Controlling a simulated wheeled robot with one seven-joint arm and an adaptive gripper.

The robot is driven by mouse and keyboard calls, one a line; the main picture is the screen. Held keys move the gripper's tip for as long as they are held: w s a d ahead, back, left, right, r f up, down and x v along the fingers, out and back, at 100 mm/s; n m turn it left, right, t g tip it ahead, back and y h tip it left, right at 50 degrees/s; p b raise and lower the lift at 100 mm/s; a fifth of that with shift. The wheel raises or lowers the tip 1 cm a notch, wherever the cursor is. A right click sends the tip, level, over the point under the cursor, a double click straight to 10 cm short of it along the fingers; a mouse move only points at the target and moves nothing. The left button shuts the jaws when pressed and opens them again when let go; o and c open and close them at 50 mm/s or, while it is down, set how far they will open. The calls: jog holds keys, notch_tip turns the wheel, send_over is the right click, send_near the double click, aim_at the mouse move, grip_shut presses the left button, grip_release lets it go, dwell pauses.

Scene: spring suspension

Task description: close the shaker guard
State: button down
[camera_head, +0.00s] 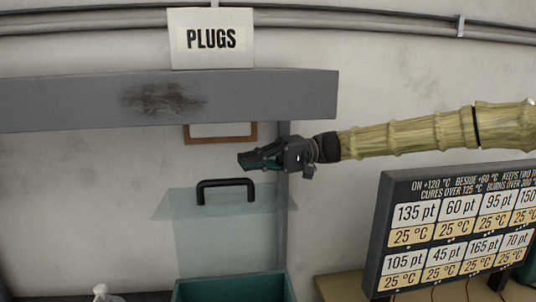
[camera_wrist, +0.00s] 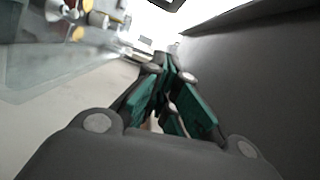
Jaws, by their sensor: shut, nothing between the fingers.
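The shaker guard (camera_head: 222,235) is a clear, bluish pane in the head view, with a black bar handle (camera_head: 225,184) at its top edge. A teal box (camera_head: 235,288) stands below it. My gripper (camera_head: 243,160) is shut and empty, pointing left, just above the handle in the picture; a gap shows between them. I cannot tell their difference in depth. In the wrist view my gripper's teal-padded fingers (camera_wrist: 166,66) meet at the tips. A dark piece at the top edge there may be the handle.
A grey shelf (camera_head: 200,95) with a dark smudge and a "PLUGS" sign (camera_head: 212,38) runs above my gripper. A small framed panel (camera_head: 220,139) hangs under it. A black board of pt and temperature labels (camera_head: 384,220) stands at the right.

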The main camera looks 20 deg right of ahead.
aim_at(231, 193)
jog(key=a+p, duration=0.1)
jog(key=a, duration=0.3)
jog(key=shift+s+a+r+p, duration=0.1)
jog(key=shift+a+r+p, duration=0.05)
jog(key=shift+a+p, duration=0.2)
jog(key=shift+s+a+p, duration=0.2)
jog(key=shift+a+p, duration=0.1)
jog(key=s, duration=0.1)
jog(key=s+p, duration=0.1)
jog(key=s, duration=0.1)
jog(key=shift+s+a+f+p, duration=0.2)
jog(key=shift+a+f+p, duration=0.05)
jog(key=shift+a+p, duration=0.1)
jog(key=shift+f, duration=0.15)
